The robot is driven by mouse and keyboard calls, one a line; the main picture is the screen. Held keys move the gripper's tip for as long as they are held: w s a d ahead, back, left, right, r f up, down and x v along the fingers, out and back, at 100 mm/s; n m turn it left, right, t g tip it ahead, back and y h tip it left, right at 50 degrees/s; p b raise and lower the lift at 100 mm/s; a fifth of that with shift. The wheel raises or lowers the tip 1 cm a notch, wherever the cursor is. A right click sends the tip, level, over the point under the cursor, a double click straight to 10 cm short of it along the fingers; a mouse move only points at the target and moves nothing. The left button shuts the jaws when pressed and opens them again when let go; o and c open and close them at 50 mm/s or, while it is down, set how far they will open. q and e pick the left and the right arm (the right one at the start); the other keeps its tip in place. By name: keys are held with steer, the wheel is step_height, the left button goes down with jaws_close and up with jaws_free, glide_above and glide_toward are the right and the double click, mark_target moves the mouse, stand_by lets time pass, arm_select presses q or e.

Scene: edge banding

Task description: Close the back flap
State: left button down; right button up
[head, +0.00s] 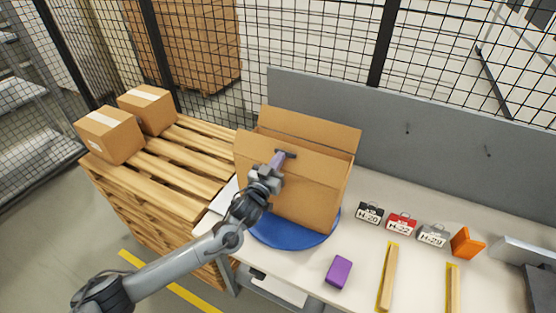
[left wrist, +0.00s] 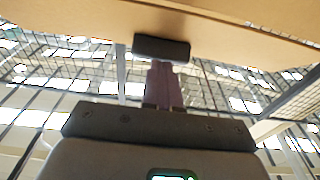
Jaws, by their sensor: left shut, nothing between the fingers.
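An open brown cardboard box (head: 312,195) stands on a round blue turntable (head: 262,234). Its back flap (head: 312,128) stands up along the far side of the opening. My left gripper (head: 285,154) is at the upper part of the box's near side, in front of the back flap. Its fingers are shut with nothing between them. In the left wrist view the dark fingertips (left wrist: 162,48) are just under a cardboard surface (left wrist: 200,22); I cannot tell whether they touch it. My arm hides part of the box's near face. My right gripper is not in view.
Two taped boxes (head: 109,134) sit on wooden pallets (head: 150,178) at the left. A purple block (head: 339,272), several labelled tags (head: 401,223), an orange block (head: 466,243) and yellow-edged strips (head: 388,277) lie on the white table. A grey panel (head: 430,130) stands behind.

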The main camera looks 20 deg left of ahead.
mark_target(286, 150)
arm_select(q)
steer(key=w+g+p, duration=0.1)
steer(key=p, duration=0.2)
steer(key=w+r+g+p, duration=0.1)
steer(key=g+p, duration=0.1)
steer(key=p, duration=0.1)
steer(key=w+g+p, duration=0.1)
steer(key=g+p, duration=0.1)
steer(key=p, duration=0.2)
steer(key=shift+d+r+y, duration=0.15)
steer(key=shift+d+y, duration=0.05)
steer(key=shift+y, duration=0.1)
steer(key=shift+w+d+g, duration=0.1)
steer(key=shift+w+g, duration=0.2)
steer(key=shift+g, duration=0.2)
steer(key=shift+w+f, duration=0.25)
steer(key=shift+f, duration=0.2)
steer(key=shift+w+f, duration=0.35)
steer(key=shift+w+b, duration=0.45)
steer(key=shift+b, duration=0.15)
steer(key=shift+w+f, duration=0.1)
